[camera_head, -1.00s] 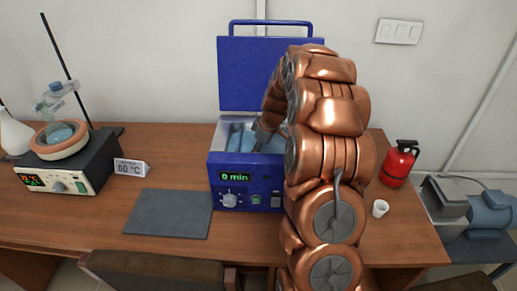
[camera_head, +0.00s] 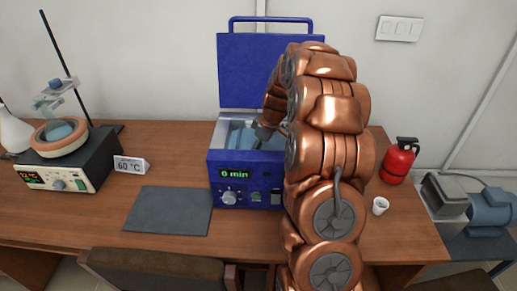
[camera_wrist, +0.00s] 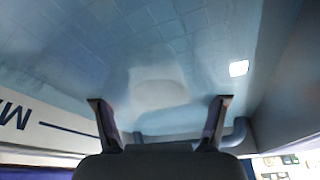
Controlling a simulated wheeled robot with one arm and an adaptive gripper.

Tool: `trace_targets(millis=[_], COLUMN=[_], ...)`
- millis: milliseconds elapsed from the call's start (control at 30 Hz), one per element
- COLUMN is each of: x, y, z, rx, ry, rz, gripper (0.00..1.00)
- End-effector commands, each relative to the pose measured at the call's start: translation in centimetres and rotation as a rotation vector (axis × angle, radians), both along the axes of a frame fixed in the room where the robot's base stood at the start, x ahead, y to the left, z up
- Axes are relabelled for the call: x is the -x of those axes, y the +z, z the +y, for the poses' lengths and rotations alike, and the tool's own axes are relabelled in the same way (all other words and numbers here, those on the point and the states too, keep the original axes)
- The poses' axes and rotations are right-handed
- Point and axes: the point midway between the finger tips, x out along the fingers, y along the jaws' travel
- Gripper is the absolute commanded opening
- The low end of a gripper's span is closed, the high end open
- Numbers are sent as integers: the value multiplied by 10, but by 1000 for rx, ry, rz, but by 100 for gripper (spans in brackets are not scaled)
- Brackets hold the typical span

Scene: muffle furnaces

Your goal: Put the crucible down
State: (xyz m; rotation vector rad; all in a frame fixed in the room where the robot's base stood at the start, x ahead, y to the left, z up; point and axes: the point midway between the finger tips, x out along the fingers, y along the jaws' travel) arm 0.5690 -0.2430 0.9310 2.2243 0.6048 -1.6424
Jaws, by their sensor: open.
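A small white cup-shaped crucible (camera_head: 380,206) stands upright on the table, right of my arm and apart from it. My gripper (camera_head: 262,137) is at the open tank of a blue box-shaped bath (camera_head: 228,172) with a raised lid. In the wrist view my gripper (camera_wrist: 160,124) has its two fingers spread, with nothing held between them. Beyond the fingers are pale blue tank walls and a blurred whitish patch, which I cannot identify. My arm hides part of the bath's right side.
A grey mat (camera_head: 168,211) lies bare on the table, left of the bath. A heating unit with a bowl (camera_head: 60,137), a stand and a sign (camera_head: 131,165) are farther left. A red extinguisher (camera_head: 398,161) stands at right. A chair (camera_head: 155,272) is in front.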

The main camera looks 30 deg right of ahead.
Motion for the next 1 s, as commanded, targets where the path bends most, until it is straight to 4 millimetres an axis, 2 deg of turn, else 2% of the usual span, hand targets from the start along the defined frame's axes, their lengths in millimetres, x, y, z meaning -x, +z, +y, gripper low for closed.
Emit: trace_targets(millis=[167, 400, 700, 1000], x=[2, 13, 26, 31], y=[12, 57, 103, 117], z=[-2, -10, -17, -18], rx=[1, 5, 3, 0], ry=[0, 0, -1, -1], rz=[-2, -8, -5, 0], gripper=[72, 72, 72, 72])
